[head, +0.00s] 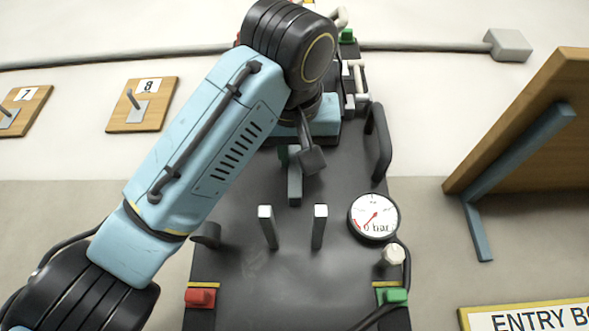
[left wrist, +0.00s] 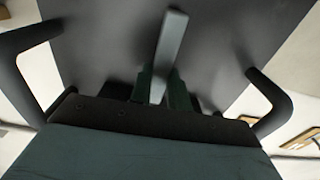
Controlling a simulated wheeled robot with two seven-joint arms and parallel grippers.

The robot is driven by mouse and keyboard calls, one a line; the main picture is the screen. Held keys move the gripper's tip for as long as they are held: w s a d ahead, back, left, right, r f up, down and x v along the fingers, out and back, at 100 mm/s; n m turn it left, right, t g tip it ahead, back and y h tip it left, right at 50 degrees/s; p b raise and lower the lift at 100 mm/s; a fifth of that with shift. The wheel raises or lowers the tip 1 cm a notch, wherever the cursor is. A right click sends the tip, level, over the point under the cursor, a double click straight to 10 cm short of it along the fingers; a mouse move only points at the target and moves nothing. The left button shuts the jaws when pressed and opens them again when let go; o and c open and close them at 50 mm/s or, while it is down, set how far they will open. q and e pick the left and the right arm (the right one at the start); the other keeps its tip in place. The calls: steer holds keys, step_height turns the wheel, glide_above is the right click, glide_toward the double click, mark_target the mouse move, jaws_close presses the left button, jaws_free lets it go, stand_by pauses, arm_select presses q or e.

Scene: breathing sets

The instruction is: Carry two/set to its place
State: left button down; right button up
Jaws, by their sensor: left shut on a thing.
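The breathing set (head: 285,270) is a dark plate with a round pressure gauge (head: 374,217) reading near zero. A red clip (head: 200,298) and a green clip (head: 392,296) sit at its near corners. My left gripper (head: 292,160) reaches over the plate and is shut on its middle grey bar (head: 295,188). In the left wrist view, the bar (left wrist: 171,45) stands between the dark green fingers (left wrist: 160,90). A curved side handle (head: 379,142) is at the right. My arm hides much of the set's far part. The right gripper is not seen.
Wooden boards numbered 7 (head: 33,99) and 8 (head: 150,95) lie at the far left. A wooden panel on a blue-grey bracket (head: 540,130) stands at the right. An "ENTRY BO..." sign (head: 525,318) is at the lower right. A grey pipe (head: 430,46) crosses the back.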

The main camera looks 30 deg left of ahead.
arm_select(q)
steer(key=shift+x, duration=2.45)
steer(key=shift+f, duration=0.25)
steer(key=shift+f+b, duration=0.75)
steer(key=shift+b, duration=0.2)
